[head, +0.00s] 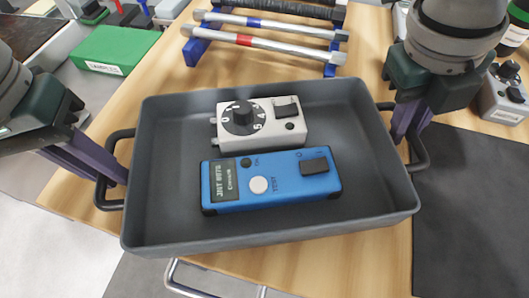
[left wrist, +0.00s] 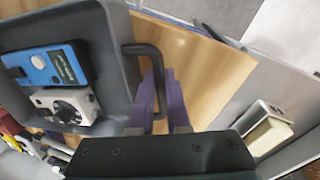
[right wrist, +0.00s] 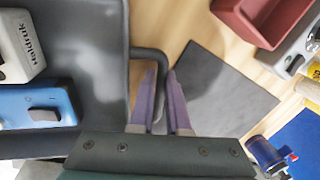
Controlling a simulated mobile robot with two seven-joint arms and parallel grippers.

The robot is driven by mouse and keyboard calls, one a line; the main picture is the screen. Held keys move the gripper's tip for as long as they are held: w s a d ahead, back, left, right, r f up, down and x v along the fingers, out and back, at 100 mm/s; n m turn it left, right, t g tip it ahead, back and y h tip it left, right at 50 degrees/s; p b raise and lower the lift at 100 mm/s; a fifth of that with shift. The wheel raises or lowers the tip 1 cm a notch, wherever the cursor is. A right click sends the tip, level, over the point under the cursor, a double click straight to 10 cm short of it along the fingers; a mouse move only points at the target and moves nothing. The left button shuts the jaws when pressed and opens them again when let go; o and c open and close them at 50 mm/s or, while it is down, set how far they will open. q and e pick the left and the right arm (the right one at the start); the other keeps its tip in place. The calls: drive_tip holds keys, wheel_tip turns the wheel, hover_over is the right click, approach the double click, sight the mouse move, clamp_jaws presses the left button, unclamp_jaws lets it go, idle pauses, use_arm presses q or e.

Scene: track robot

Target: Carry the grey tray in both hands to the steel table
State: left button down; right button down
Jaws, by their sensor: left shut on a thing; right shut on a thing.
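The grey tray (head: 360,215) has a black handle at each end and spans the middle of the head view, over a wooden bench. In it lie a white box with a black dial (head: 262,125) and, nearer me, a blue meter (head: 270,182). My left gripper (head: 115,170) is shut on the left handle (left wrist: 140,50); its purple fingers straddle the bar in the left wrist view (left wrist: 162,90). My right gripper (head: 408,130) is shut on the right handle (right wrist: 152,58), its fingers around the bar in the right wrist view (right wrist: 164,92). I cannot make out a steel table for certain.
The wooden bench (head: 360,265) carries a rack of metal bars (head: 270,42) behind the tray. A green box (head: 115,48) is at the back left. A dark mat (head: 470,210) lies to the right, with a grey device (head: 503,95) beyond it. A red bin (right wrist: 262,18) shows in the right wrist view.

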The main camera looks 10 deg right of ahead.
use_arm(q)
drive_tip(key=shift+r, duration=0.1)
use_arm(e)
drive_tip(key=shift+r, duration=0.1)
